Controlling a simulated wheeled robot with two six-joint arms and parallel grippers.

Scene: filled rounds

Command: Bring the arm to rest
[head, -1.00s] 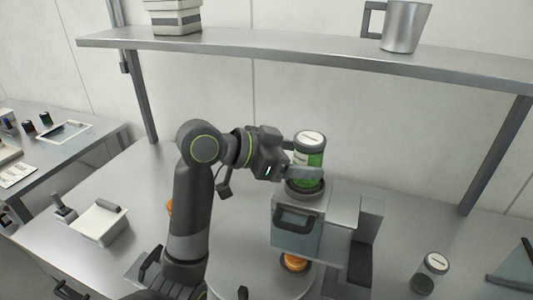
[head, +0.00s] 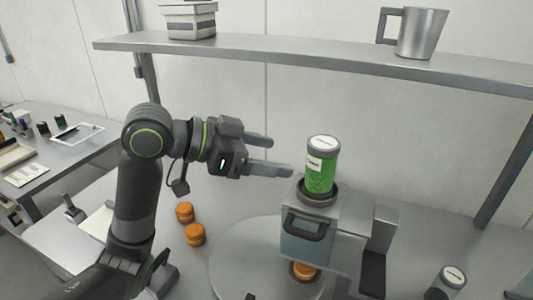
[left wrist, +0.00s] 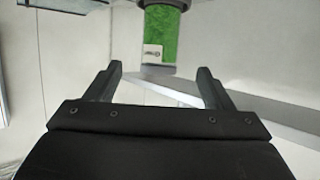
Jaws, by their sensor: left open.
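My left gripper (head: 275,156) is open and empty in the head view, to the left of a green-filled jar with a grey-white lid (head: 321,165). The jar stands upright in the round top opening of a grey machine (head: 307,232), apart from the fingers. My right gripper is not in view.
Orange round containers (head: 195,234) stand on the worktop beside my arm; another (head: 304,271) sits under the machine. A jar (head: 447,282) stands at the lower right. A shelf (head: 300,58) with a metal mug (head: 422,33) and a box (head: 190,20) runs above.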

